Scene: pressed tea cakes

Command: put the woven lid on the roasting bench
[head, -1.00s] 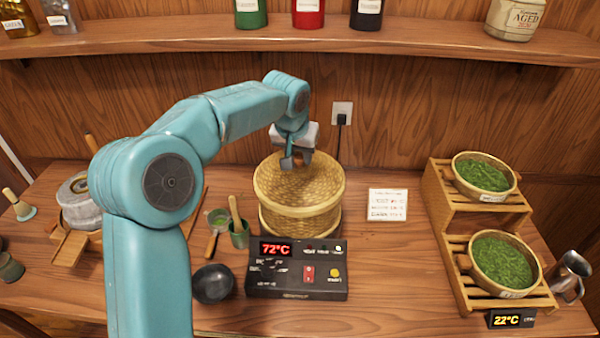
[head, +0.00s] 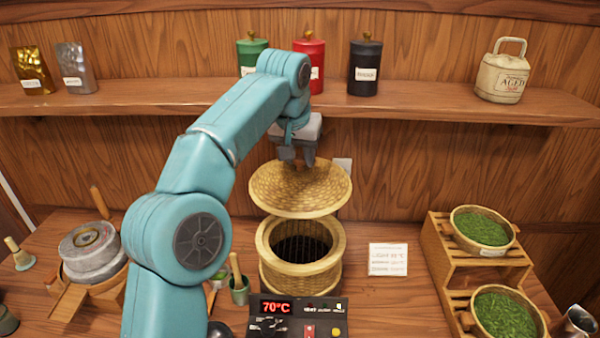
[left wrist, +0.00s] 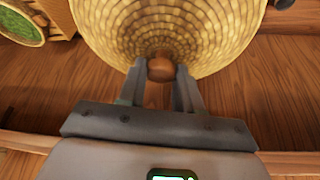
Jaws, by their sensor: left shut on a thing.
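The woven lid (head: 300,190) is a round, tan, shallow dome with a brown knob, held in the air above the woven basket roaster (head: 268,245). My left gripper (head: 297,160) is shut on the lid's knob, which shows between the fingers in the left wrist view (left wrist: 160,69). The lid is apart from the roaster. The roaster's open top shows a dark slatted inside. The wooden roasting bench (head: 400,305) carries the roaster and other items. My right gripper is in neither view.
A control box (head: 310,318) reading 70°C stands in front of the roaster. A white card (head: 388,259) lies to its right, and a tiered wooden rack (head: 440,232) with leaf trays stands farther right. A stone mill (head: 92,252) is at left. A shelf (head: 420,105) with canisters runs behind.

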